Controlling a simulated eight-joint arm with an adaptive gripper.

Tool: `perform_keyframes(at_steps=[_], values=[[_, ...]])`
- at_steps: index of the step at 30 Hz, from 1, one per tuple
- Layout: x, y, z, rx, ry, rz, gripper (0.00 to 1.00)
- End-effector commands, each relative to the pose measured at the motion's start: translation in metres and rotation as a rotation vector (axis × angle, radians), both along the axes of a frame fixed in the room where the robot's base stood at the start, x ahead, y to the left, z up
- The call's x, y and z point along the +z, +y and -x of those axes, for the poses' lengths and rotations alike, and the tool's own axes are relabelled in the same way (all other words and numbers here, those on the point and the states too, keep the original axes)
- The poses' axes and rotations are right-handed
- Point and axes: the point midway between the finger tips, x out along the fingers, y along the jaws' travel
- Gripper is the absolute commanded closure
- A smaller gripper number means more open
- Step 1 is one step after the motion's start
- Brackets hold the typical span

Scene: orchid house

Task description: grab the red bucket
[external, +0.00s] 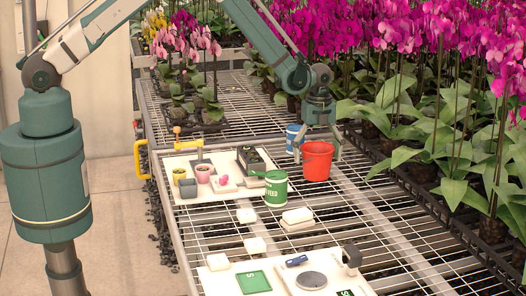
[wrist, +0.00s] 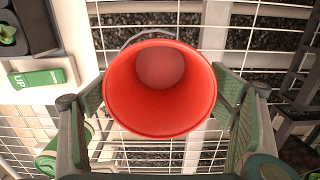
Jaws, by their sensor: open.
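The red bucket (external: 317,161) stands upright on the wire-mesh bench in the external view, in front of the orchids. In the wrist view I look down into the open mouth of the bucket (wrist: 160,90), which is empty. My gripper (external: 322,140) is directly above and around the bucket, pointing down. In the wrist view my gripper (wrist: 166,125) is open, with one finger to the left of the bucket and one to the right. Whether either finger touches its wall I cannot tell.
A green feed can (external: 275,189) stands just left of the bucket, and a blue-and-white can (external: 294,139) behind it. White blocks (external: 297,219) lie in front. A white board (external: 225,187) with small pots is at left. Dense magenta orchids (external: 440,110) crowd the right.

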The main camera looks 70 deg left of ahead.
Motion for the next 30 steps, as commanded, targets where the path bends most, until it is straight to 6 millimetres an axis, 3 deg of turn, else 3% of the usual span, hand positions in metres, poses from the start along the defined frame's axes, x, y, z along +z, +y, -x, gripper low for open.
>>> perform_keyframes(at_steps=[9,28,30], values=[[-0.025,0.0,0.0,0.0,0.0,0.0,0.17],[-0.028,0.0,0.0,0.0,0.0,0.0,0.17],[-0.028,0.0,0.0,0.0,0.0,0.0,0.25]])
